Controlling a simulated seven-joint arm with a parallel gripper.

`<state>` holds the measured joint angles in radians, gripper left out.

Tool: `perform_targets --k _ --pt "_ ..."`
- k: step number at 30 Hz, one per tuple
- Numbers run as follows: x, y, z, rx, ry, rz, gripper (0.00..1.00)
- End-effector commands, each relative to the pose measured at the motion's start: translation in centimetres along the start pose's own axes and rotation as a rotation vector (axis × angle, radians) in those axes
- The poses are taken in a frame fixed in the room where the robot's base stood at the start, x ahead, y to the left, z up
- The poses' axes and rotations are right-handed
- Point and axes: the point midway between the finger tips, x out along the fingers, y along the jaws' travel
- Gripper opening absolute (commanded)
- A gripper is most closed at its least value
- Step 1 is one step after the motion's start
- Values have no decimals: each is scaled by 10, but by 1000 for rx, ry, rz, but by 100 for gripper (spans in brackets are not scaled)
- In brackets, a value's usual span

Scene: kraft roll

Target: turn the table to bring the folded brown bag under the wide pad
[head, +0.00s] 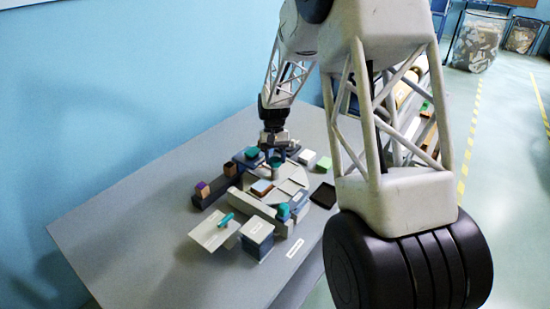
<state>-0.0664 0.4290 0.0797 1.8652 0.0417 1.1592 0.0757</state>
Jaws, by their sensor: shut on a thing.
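My gripper (274,150) points down over the far side of the round grey turntable (294,198). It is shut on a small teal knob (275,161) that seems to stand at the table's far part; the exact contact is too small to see. A small brown piece (262,187), likely the folded brown bag, lies on a pale patch at the turntable's left part. I cannot tell for sure which part is the wide pad. A teal-topped dark block (252,153) stands left of my gripper.
A grey bar (256,212) crosses in front of the turntable. A white-topped box (257,232), a pale plate with a teal handle (214,233) and a black tray (323,195) stand around it. The grey bench (140,240) is clear at left.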

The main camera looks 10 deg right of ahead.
Motion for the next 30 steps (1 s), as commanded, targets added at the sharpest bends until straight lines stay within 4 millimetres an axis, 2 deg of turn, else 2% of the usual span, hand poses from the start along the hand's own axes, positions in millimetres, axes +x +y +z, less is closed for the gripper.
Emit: perform_targets --k 30 --pt "-1 2 0 416 2 -173 4"
